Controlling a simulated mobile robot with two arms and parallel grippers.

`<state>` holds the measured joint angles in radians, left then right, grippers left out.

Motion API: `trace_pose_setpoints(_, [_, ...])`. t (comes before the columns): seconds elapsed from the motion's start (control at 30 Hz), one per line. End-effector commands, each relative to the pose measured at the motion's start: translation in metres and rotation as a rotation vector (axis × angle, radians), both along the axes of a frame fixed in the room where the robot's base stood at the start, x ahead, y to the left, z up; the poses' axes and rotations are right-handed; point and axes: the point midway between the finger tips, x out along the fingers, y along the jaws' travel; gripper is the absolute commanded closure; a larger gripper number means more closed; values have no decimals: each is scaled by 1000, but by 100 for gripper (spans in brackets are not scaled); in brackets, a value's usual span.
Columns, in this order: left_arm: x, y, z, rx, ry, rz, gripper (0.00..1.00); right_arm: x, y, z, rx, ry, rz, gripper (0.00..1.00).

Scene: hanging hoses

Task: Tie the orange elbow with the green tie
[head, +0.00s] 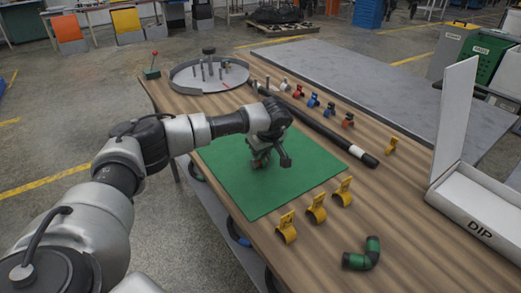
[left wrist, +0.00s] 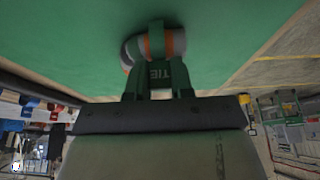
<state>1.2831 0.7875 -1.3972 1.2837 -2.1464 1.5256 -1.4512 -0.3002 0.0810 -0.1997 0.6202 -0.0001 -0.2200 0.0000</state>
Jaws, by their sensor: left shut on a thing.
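My left gripper (head: 264,156) points down over the green mat (head: 300,188) in the head view. The tie's green band crosses the orange elbow (left wrist: 174,43), a pale grey piece with orange bands, against the mat. Whether the band closes fully around the elbow is hidden. In the head view my gripper covers most of the elbow and tie. My right gripper is in neither view.
Several yellow clips (head: 316,208) and a green-ended elbow (head: 362,254) lie on the wooden table. A black hose (head: 325,133), small coloured clips and a round grey tray (head: 190,84) lie beyond the mat. A white box marked DIP (head: 478,205) stands at right.

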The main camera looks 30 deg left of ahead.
Motion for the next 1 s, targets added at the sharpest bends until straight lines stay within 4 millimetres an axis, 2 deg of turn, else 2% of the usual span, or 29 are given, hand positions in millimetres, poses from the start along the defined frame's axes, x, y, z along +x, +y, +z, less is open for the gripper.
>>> trace_pose_setpoints(0.83, [-2, 0, -15, 1, 9, -1, 100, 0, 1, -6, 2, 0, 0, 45])
trace_pose_setpoints(0.87, [-2, 0, -15, 1, 9, -1, 73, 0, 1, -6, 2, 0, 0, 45])
trace_pose_setpoints(1.0, [-2, 0, -15, 1, 11, 0, 52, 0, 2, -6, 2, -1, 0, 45])
